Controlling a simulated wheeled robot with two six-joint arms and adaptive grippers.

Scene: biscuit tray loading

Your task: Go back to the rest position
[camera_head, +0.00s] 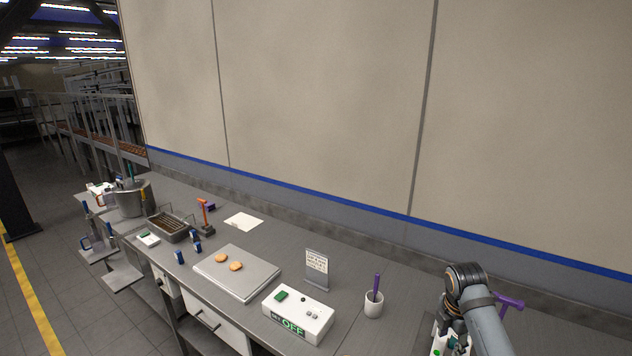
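My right arm comes in at the lower right, and its gripper (452,342) points down at the bottom edge of the view. Its fingertips are small and partly hidden, so I cannot tell whether they are open or shut or hold anything. My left gripper is not in view. A flat grey tray (262,283) lies on the workbench with two biscuits on it, one biscuit (221,258) just behind the other biscuit (236,267).
A white box with an OFF display (298,315), a sign (317,268) and a white cup (374,305) stand between tray and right arm. A purple handle (510,302) and a white device (437,347) are beside the gripper. A wire basket (170,228) and metal pot (130,200) stand left.

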